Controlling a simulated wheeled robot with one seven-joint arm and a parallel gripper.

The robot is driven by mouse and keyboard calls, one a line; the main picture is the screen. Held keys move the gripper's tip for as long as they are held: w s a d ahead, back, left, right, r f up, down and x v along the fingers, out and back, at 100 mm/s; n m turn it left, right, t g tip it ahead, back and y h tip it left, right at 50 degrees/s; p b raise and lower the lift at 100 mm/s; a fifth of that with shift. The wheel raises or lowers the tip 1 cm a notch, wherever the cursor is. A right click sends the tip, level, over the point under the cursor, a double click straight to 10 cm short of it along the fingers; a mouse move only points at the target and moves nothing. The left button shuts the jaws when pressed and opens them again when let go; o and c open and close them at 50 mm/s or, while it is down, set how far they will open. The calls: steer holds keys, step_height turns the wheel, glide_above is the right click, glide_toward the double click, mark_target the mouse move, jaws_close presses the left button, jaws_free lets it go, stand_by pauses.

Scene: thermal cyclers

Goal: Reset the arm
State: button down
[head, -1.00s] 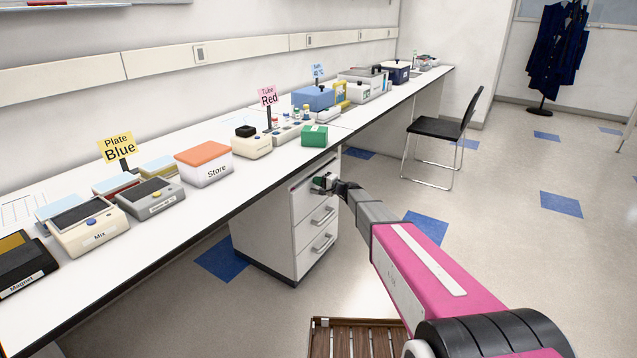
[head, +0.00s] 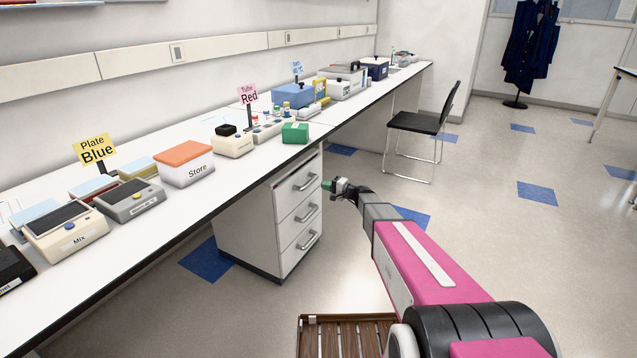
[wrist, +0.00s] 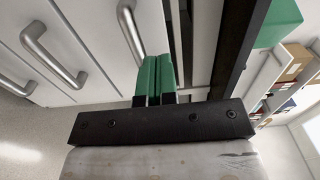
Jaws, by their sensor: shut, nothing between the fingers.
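My pink and grey arm reaches forward from the lower right in the head view. My gripper (head: 328,186) is at its end, just right of the white drawer unit (head: 250,225) under the bench and below bench height. In the wrist view its two green fingers (wrist: 155,75) lie side by side, pressed together with nothing between them. Drawer fronts with metal handles (wrist: 55,58) show behind and to the left of the fingers. Whether the gripper touches the drawer unit cannot be told.
The long white bench (head: 140,235) runs along the wall, with a store box (head: 185,163), a mix device (head: 65,232) and a green box (head: 295,133). A black chair (head: 420,122) stands beyond the drawers. A slatted wooden surface (head: 345,335) is at the bottom. Open floor lies to the right.

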steer(key=s+d+f+n+g+h, duration=0.1)
steer(key=s+f+n+g+h, duration=0.15)
steer(key=s, duration=0.85)
steer(key=s+d+f+n+g+h, duration=0.15)
steer(key=s+g+h, duration=0.25)
steer(key=s, duration=0.6)
steer(key=s+d+n+g+h, duration=0.2)
steer(key=s+d+h, duration=0.7)
steer(key=s, duration=0.8)
steer(key=d, duration=0.3)
steer(key=shift+s+r, duration=0.15)
steer(key=shift+r, duration=0.1)
steer(key=shift+g, duration=0.25)
